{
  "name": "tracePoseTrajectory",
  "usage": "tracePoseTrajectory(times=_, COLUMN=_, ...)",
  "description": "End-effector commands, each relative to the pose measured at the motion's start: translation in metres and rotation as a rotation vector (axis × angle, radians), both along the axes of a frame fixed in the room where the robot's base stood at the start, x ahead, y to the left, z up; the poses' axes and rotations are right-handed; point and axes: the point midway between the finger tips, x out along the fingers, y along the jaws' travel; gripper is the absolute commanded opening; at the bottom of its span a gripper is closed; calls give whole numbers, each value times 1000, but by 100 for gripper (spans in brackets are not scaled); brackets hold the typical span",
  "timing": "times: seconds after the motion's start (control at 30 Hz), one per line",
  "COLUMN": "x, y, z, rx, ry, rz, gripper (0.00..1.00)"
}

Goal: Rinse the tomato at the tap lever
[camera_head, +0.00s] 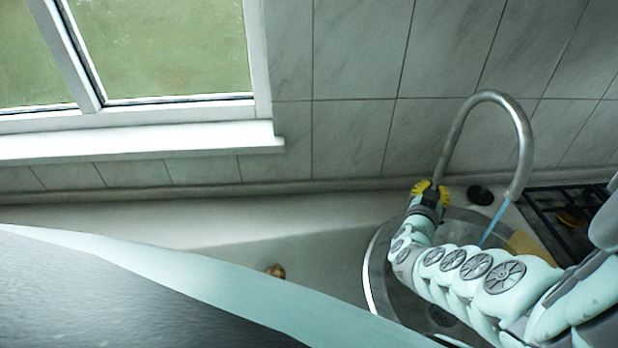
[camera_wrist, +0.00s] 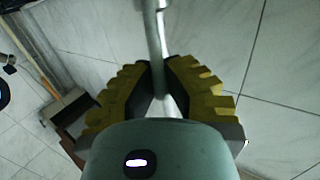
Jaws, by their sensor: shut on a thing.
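My gripper (camera_head: 430,192), with yellow ridged fingers, is at the foot of the tap (camera_head: 522,140) behind the sink. In the wrist view, its fingers (camera_wrist: 160,80) close around a slim grey metal part (camera_wrist: 153,35), which I take to be the tap lever; the grip itself is partly hidden. A blue stream of water (camera_head: 494,222) runs from the curved spout into the round steel sink (camera_head: 372,275). My arm covers much of the sink. I cannot make out a tomato there. A small brownish round thing (camera_head: 275,271) lies on the pale counter.
A black hob (camera_head: 545,205) is right of the sink. A yellowish flat thing (camera_head: 530,246) lies at the sink's right side. A dark round object (camera_head: 480,195) sits behind the sink. Tiled wall and a window (camera_head: 170,45) rise behind. The counter (camera_head: 330,262) left of the sink is mostly clear.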

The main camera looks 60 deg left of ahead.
Motion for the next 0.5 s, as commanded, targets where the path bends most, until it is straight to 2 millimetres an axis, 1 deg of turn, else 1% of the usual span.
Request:
tracePoseTrajectory(times=0.07, x=3, y=1, z=5, rx=-17, ry=36, rz=-3, gripper=0)
tracePoseTrajectory(times=0.3, x=7, y=4, z=3, rx=-62, ry=135, rz=-1, gripper=0)
tracePoseTrajectory(times=0.5, x=9, y=5, z=3, rx=-80, ry=173, rz=4, gripper=0)
